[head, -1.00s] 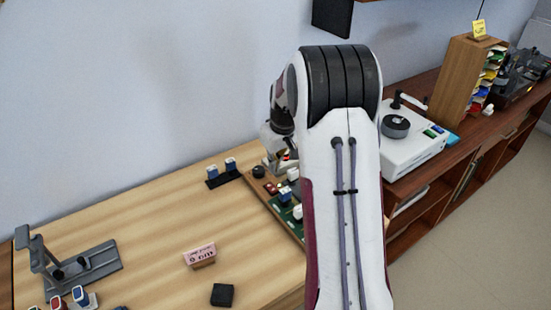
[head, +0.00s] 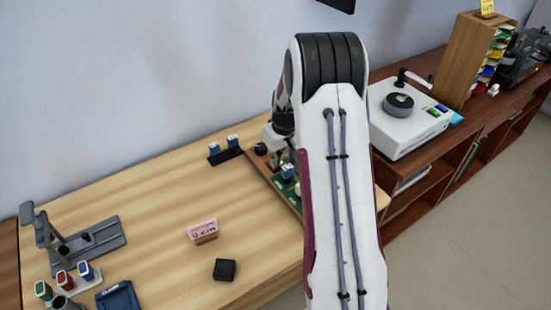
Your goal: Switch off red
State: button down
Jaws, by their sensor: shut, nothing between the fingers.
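A wood-edged green board (head: 283,191) lies at the table's right end, mostly hidden behind my arm. A blue block (head: 287,172) and a small white part beside it show on it. A dark round knob (head: 260,149) sits at its far left corner. My gripper (head: 277,158) is low over the board's far part, partly hidden by my own arm; it is shut and empty. A small green glow (head: 285,163) shows beside it. I see no red part on the visible strip of board; any there is hidden.
Two blue-topped pieces (head: 224,146) stand on a black strip near the wall. A pink sign (head: 202,230), a black block (head: 224,270), a grey stand (head: 75,245) and green, red and blue pieces (head: 65,279) are on the table. A white turntable-like device (head: 405,125) stands right.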

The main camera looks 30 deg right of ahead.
jog(key=shift+s+f, duration=0.25)
jog(key=shift+f, duration=0.25)
jog(key=shift+w+r, duration=0.1)
jog(key=shift+w, duration=0.1)
jog(key=shift+w+r, duration=0.25)
jog(key=shift+w, duration=0.35)
jog(key=shift+r, duration=0.1)
